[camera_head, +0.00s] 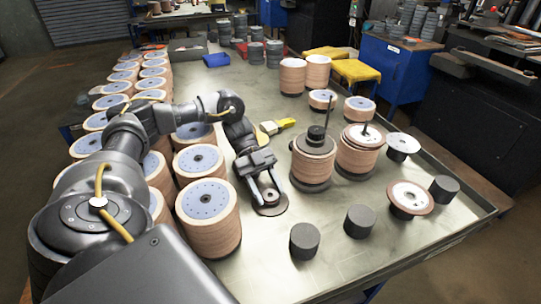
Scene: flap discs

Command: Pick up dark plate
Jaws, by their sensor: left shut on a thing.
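The dark plate (269,209) is a thin dark disc with a raised hub, low over or on the metal table in the middle of the camera_head view. My left gripper (265,195) reaches down from above, its two pale fingers shut on the plate's hub. The fingers hide part of the plate. I cannot tell whether the plate touches the table. My right gripper is not in view.
Tall stacks of flap discs (209,218) line the left side. Two disc stacks with upright rods (313,162) stand to the right of the plate. Black cylinders (305,240) and a disc on a stand (409,198) are at the front right. A yellow-handled brush (279,126) lies behind.

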